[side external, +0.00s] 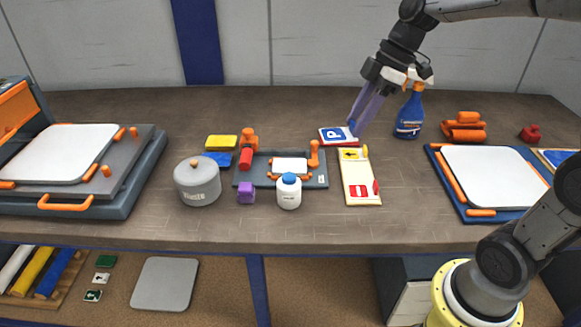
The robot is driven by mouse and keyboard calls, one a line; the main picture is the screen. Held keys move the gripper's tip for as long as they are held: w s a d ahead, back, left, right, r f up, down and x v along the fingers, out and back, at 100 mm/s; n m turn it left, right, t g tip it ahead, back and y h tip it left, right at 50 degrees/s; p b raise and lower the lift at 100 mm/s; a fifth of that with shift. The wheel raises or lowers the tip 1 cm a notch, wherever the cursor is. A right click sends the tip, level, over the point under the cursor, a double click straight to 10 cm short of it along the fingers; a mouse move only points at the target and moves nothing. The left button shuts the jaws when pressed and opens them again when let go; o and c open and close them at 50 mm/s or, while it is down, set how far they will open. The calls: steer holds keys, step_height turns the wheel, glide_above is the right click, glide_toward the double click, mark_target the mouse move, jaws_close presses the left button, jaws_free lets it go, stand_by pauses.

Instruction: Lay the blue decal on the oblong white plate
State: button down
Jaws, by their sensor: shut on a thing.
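The blue decal (335,133) has a white P and lies flat or just above a white, red-edged piece (327,142) at the back middle of the table. My gripper (353,126) reaches down from the upper right and is shut at the decal's right side, apparently on a small blue tab. The fingers partly hide that side. An oblong white plate (291,165) sits in a dark grey fixture (317,180) with orange clamps, left of and nearer than my gripper. I cannot tell whether the decal touches what is under it.
A cream board (359,170) with yellow and red decals lies in front of my gripper. A blue spray bottle (409,118) stands close right. A white jar (289,192), purple block (246,192) and grey pot (198,184) stand near the fixture. Larger white plates (495,174) lie at both sides.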

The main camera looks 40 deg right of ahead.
steer(key=shift+w, duration=0.1)
steer(key=m, duration=0.2)
glide_above(302, 165)
steer(key=s+d, duration=0.1)
step_height(302, 165, down, 10)
steer(key=shift+h, duration=0.3)
steer(key=shift+s+f, duration=0.15)
steer(key=shift+f, duration=2.75)
steer(key=shift+f, duration=0.2)
jaws_free()
step_height(302, 165, up, 7)
stand_by(0.6)
